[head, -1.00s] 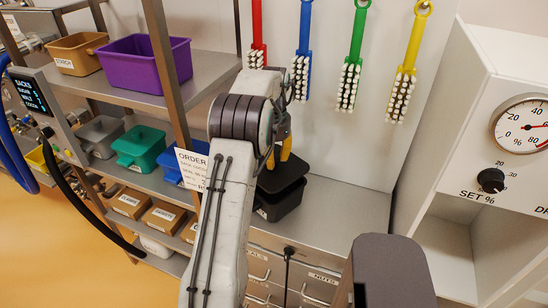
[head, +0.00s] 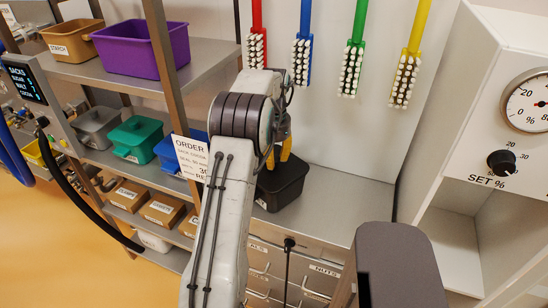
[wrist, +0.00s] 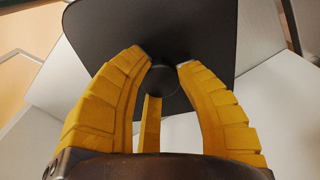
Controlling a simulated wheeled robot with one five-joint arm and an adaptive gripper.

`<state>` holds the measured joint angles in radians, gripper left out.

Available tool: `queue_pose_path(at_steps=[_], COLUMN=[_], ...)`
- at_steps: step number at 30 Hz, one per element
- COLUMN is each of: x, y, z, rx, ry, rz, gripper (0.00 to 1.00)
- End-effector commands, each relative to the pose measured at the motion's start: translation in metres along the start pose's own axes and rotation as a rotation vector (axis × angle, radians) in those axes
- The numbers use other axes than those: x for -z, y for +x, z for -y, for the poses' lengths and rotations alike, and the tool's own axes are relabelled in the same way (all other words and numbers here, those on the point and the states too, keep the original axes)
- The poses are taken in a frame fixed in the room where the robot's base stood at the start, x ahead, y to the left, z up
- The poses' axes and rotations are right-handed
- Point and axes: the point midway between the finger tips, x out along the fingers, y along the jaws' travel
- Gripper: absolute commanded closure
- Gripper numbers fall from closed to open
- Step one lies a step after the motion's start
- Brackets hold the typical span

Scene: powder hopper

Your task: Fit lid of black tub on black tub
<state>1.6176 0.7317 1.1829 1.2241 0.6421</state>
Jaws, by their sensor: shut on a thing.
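The black tub (head: 283,193) stands on the grey metal counter, right of my arm. My gripper (head: 279,150) is above the tub, its yellow fingers pointing down and partly hidden by the arm. The black lid (wrist: 205,28) fills the top of the wrist view. My gripper (wrist: 166,60) is shut on the lid's round knob (wrist: 170,78). The lid lies across below the fingertips. In the head view lid and tub merge in black, so I cannot tell whether the lid touches the rim or is seated.
The counter (head: 335,200) is clear to the right of the tub. A white cabinet with a gauge (head: 528,104) stands at the right. Shelves with a purple bin (head: 140,52), a green tub (head: 136,138) and a blue tub (head: 172,155) stand left. Brushes hang behind.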

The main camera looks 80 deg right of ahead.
Motion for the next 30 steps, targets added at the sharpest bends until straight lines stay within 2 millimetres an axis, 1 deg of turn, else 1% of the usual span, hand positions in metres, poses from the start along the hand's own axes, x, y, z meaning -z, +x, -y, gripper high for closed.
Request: queue_pose_path(at_steps=[1, 2, 10, 11, 18, 22, 26, 30], x=[0.0, 0.0, 0.0, 0.0, 0.0, 0.001, 0.001, 0.001], y=[0.0, 0.0, 0.0, 0.0, 0.0, -0.006, -0.021, -0.047], z=[0.0, 0.0, 0.0, 0.0, 0.0, 0.0, 0.001, 0.001], rx=[0.0, 0.0, 0.0, 0.0, 0.0, 0.001, 0.003, 0.003], ry=[0.0, 0.0, 0.0, 0.0, 0.0, 0.0, 0.0, 0.0], rz=[0.0, 0.0, 0.0, 0.0, 0.0, -0.001, -0.003, -0.005], gripper=[1.0, 0.67, 0.43, 0.41, 0.41, 0.41, 0.41, 0.41])
